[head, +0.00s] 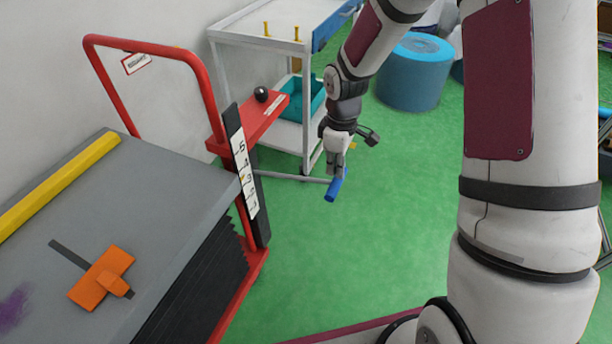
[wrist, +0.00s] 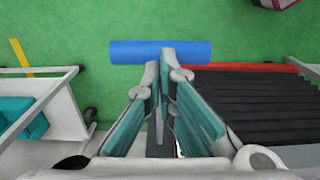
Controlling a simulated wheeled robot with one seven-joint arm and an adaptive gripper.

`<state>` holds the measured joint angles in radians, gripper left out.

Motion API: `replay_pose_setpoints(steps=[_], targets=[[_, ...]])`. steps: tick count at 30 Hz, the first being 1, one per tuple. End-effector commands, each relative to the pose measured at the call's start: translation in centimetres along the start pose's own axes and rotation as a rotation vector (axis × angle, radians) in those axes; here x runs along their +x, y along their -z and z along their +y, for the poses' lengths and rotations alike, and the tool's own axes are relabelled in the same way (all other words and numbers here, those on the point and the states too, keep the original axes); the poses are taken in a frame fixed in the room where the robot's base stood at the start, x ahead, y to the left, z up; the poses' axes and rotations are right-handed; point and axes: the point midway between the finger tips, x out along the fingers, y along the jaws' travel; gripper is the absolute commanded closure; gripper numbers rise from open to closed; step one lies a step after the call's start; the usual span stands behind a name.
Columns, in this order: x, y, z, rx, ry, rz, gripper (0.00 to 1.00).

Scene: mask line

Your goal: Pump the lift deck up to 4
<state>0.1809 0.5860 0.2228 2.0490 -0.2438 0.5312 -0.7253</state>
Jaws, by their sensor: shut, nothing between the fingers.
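The lift deck (head: 165,175) is a grey platform at the left, above black bellows (head: 205,275). A white scale (head: 245,175) numbered up to 5 stands on a black post at its right corner. A small orange mark appears beside the 3, but it is too small to read surely. A blue bar (head: 335,188) is right at my gripper (head: 337,172). In the wrist view the blue bar (wrist: 125,52) lies crosswise at the tips of my gripper (wrist: 160,60), whose fingers are together with nothing between them. I cannot tell whether they touch the bar.
A red push handle (head: 150,45) rises behind the deck. A black knob (head: 261,94) sits on a red bracket (head: 255,120). On the deck lie an orange block (head: 100,278) and a yellow bar (head: 60,185). A white trolley (head: 255,40) stands behind. Green floor (head: 340,260) is clear in front.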

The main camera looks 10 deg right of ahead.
Motion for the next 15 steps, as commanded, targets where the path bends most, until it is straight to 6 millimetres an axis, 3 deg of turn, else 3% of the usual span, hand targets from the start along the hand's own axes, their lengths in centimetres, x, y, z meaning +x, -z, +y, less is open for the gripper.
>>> replay_pose_setpoints(steps=[10, 15], targets=[[0.1, 0.0, 0.0, 0.0, 0.0, 0.0, 1.0], [1.1, 0.1, 0.0, -0.001, 0.001, -0.001, 1.0]])
